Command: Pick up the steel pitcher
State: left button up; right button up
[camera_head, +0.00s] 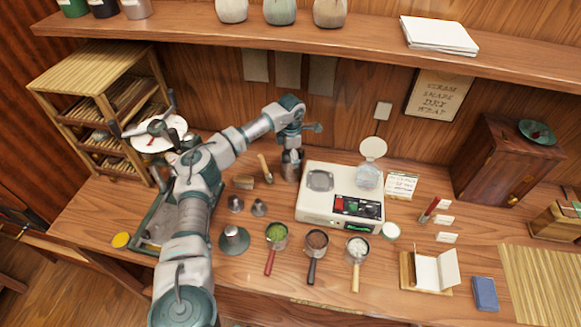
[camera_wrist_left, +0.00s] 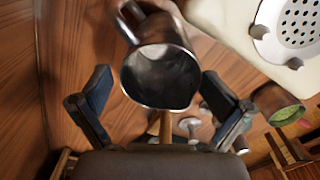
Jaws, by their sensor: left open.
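The steel pitcher (camera_head: 291,167) stands upright on the wooden counter, left of the white machine. In the left wrist view the pitcher (camera_wrist_left: 160,75) shows its open, seemingly empty mouth, with its handle at the top left. My left gripper (camera_head: 292,146) is just above the pitcher in the head view and covers part of it. In the wrist view its fingers (camera_wrist_left: 156,80) are spread, one on each side of the pitcher's mouth, with a visible gap on both sides. The pitcher is not gripped. My right gripper is not in view.
The white machine (camera_head: 313,207) stands close on the pitcher's right. A wooden-handled brush (camera_head: 265,168) is close on its left. Small metal weights (camera_head: 236,204) and several handled cups (camera_head: 276,236) are in front. A shelf (camera_head: 330,42) runs above; a slatted rack (camera_head: 85,75) is left.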

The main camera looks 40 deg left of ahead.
pick_arm(q)
jog(key=d+f, duration=0.1)
jog(key=f, duration=0.1)
jog(key=d+f, duration=0.1)
jog(key=shift+w+d+f, duration=0.1)
jog(key=shift+f, duration=0.25)
jog(key=shift+a+f, duration=0.25)
jog(key=shift+a, duration=0.15)
jog(key=shift+w+a+f, duration=0.1)
jog(key=shift+a+f, duration=0.05)
jog(key=shift+a, duration=0.1)
jog(key=shift+c, duration=1.4)
jog(key=shift+a, duration=0.15)
jog(key=c, duration=0.8)
jog(key=shift+d, duration=0.2)
jog(key=shift+c, duration=0.8)
jog(key=shift+d, duration=0.15)
jog(key=shift+d+r, duration=0.2)
jog(key=shift+r, duration=0.05)
jog(key=c, duration=0.3)
jog(key=shift+c, duration=0.3)
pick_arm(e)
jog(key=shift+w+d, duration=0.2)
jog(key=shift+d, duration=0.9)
pick_arm(q)
jog(key=shift+a, duration=0.2)
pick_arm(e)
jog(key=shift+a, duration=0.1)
